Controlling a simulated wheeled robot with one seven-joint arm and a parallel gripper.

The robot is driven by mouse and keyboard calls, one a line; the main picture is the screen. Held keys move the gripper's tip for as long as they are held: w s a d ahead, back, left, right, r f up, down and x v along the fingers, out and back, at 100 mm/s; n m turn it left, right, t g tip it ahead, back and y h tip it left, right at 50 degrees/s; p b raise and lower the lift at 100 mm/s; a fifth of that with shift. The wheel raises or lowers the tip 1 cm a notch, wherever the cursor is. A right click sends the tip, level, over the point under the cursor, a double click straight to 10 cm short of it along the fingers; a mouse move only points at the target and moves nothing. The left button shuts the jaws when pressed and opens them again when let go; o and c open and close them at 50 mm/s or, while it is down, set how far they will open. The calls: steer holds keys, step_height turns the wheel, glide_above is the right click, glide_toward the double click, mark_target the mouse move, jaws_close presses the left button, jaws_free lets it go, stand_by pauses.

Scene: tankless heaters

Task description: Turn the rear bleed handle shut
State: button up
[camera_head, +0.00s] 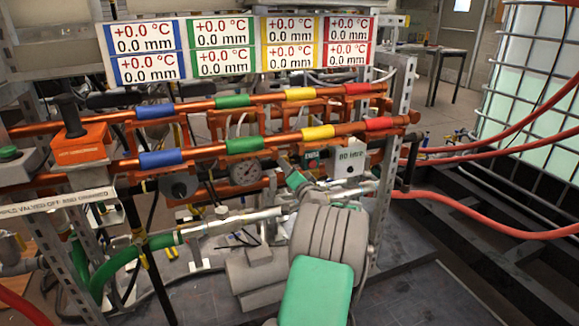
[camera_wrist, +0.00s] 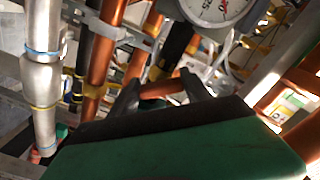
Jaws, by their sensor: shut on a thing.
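My gripper (camera_wrist: 161,84) shows in the wrist view beyond the green wrist housing, with one grey finger on each side of a short copper-orange bar (camera_wrist: 160,90). It is shut on this bar, which looks like a handle; I cannot tell from its look alone that it is the rear bleed handle. In the head view my gripper (camera_head: 285,164) reaches in among the pipework, just right of the round gauge (camera_head: 246,172). The held bar is too small and hidden to make out there.
Two copper pipes with coloured bands (camera_head: 245,146) run across the rack. A white box (camera_head: 350,160) sits right of my gripper. In the wrist view a gauge (camera_wrist: 215,8) is above the fingers and a silver pipe (camera_wrist: 42,75) stands left. Red hoses (camera_head: 490,150) run right.

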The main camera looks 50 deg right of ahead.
steer(key=m+p, duration=0.3)
steer(key=m, duration=0.1)
steer(key=shift+r+m, duration=0.15)
steer(key=shift+m, duration=0.15)
steer(key=shift+m+p, duration=0.8)
steer(key=shift+m, duration=0.5)
steer(key=o, duration=1.1)
steer(key=v, duration=0.8)
steer(key=shift+p, duration=0.4)
